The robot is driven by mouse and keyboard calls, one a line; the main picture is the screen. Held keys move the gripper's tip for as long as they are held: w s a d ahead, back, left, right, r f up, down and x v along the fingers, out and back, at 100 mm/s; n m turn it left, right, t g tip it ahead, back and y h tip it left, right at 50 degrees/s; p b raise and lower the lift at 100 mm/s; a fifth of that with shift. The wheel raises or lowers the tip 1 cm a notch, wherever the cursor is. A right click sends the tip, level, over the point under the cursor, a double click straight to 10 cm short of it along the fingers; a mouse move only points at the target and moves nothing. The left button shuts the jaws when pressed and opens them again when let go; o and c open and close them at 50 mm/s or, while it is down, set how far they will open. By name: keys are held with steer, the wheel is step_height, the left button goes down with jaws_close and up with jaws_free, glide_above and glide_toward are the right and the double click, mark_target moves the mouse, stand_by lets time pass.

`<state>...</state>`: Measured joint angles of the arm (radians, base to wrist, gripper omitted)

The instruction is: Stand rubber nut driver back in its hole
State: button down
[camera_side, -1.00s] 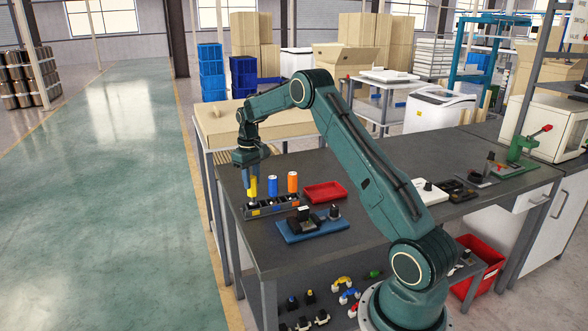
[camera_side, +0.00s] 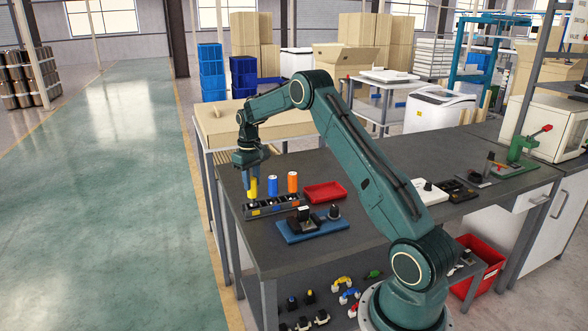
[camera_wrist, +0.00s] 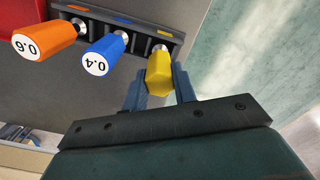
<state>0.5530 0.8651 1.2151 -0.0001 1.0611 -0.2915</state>
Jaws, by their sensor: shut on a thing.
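The yellow-handled nut driver (camera_side: 254,188) is upright at the left end of the dark rack (camera_side: 274,209). My gripper (camera_side: 250,181) is above it, its fingers on both sides of the handle. In the wrist view my gripper (camera_wrist: 160,82) is shut on the yellow handle (camera_wrist: 160,66), beside the yellow label of the rack (camera_wrist: 143,25).
A red tray (camera_side: 325,191) lies right of the rack. A blue board (camera_side: 312,227) with black parts lies in front. A white block with a black knob (camera_side: 430,190) stands farther right. The bench's left edge is close to the rack.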

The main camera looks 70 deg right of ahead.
steer(key=shift+f, duration=0.4)
stand_by(0.3)
steer(key=c, duration=0.6)
jaws_free()
steer(key=shift+c, duration=0.2)
steer(key=shift+r, duration=3.45)
